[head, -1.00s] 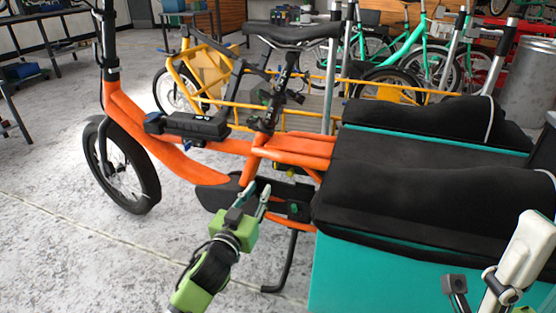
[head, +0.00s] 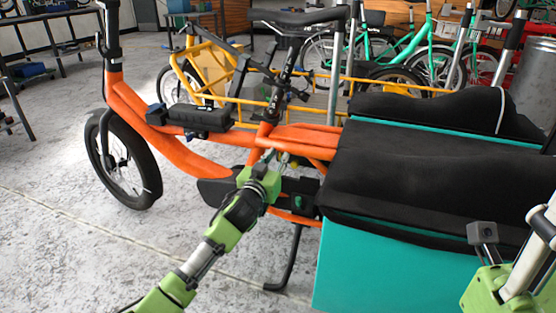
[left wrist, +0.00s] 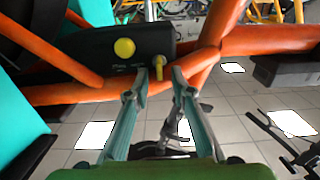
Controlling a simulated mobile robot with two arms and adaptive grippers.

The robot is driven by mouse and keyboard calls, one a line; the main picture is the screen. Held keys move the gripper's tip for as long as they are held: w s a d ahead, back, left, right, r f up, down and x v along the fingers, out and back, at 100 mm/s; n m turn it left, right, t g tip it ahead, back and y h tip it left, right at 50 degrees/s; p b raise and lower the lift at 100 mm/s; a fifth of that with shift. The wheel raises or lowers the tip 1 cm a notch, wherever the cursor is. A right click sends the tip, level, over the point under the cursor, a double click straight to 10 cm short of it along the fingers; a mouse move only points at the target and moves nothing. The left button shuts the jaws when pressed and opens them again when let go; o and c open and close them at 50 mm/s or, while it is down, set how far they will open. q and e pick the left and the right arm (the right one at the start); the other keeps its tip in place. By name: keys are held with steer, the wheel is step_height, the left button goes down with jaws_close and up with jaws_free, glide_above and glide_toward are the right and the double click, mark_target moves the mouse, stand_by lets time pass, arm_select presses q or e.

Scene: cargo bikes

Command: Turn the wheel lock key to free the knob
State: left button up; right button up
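The wheel lock key (left wrist: 158,65) is a small yellow key on a dark box fixed to the orange bike frame, seen in the left wrist view. A round yellow knob (left wrist: 124,48) sits on the same box, to the left of the key. My left gripper (left wrist: 160,75) is open, one finger on each side of the key's line; I cannot tell if either touches it. In the head view my left gripper (head: 267,160) is at the orange frame below the seat, and its body hides the key. Part of my right gripper shows at the lower right, its fingers not visible.
The orange cargo bike (head: 180,160) stands on its kickstand (head: 292,258). A teal cargo box (head: 385,265) with black padding is close on the right. A yellow cargo bike (head: 205,75) and teal bikes stand behind. The floor at left is clear.

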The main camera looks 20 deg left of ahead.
arm_select(q)
steer(key=shift+w, duration=0.15)
jaws_close()
